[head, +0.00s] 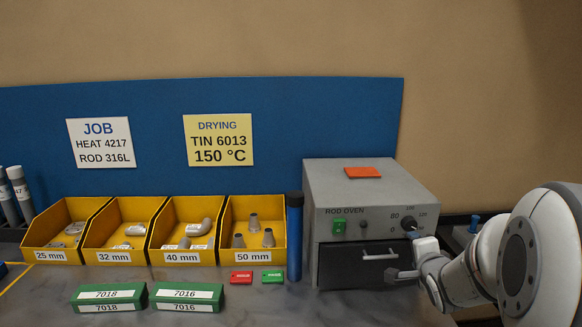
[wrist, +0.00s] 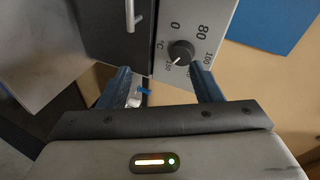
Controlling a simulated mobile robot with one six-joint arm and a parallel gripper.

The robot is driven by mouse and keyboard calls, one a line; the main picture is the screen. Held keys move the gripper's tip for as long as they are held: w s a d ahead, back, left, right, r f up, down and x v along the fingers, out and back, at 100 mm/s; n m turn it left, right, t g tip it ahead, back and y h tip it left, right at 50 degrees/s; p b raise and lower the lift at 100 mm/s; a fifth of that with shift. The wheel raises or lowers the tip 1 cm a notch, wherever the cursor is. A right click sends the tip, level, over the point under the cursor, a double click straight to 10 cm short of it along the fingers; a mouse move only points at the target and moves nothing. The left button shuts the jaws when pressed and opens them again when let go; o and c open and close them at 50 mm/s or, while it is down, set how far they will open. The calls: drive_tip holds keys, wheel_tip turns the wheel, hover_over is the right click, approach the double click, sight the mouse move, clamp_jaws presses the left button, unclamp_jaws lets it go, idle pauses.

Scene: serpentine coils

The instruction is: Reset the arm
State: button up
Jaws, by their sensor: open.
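My arm reaches in from the right of the head view, and my gripper (head: 402,254) is in front of the right side of the grey rod oven (head: 330,186). In the wrist view my gripper's two blue-grey fingers (wrist: 160,88) are apart with nothing held between them. The oven's black temperature knob (wrist: 181,52) lies just beyond the fingertips there; it also shows in the head view (head: 408,223). Whether a fingertip touches the knob or panel cannot be told. The dark oven door (head: 345,262) is shut, with a light bar handle (head: 380,254).
A dark blue tube (head: 295,237) stands left of the oven. Yellow bins (head: 184,256) of grey fittings line the back. Green boxes (head: 110,297), a red tag (head: 242,277) and a green tag (head: 273,275) lie in front. An orange card (head: 362,172) lies on the oven.

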drive_tip(key=s+a+f+n+g+y, duration=0.1)
drive_tip(key=s+a+n+g, duration=0.4)
drive_tip(key=s, duration=0.7)
drive_tip(key=s+a+n+g+y, duration=0.1)
drive_tip(key=s+a+n+g, duration=0.4)
drive_tip(key=s+a+n, duration=0.5)
drive_tip(key=s+n, duration=0.1)
drive_tip(key=s, duration=0.2)
drive_tip(key=shift+s+a+f+n+g, duration=0.25)
drive_tip(key=shift+a+f+n+g, duration=0.05)
drive_tip(key=shift+f+n, duration=0.1)
drive_tip(key=shift+c, duration=0.6)
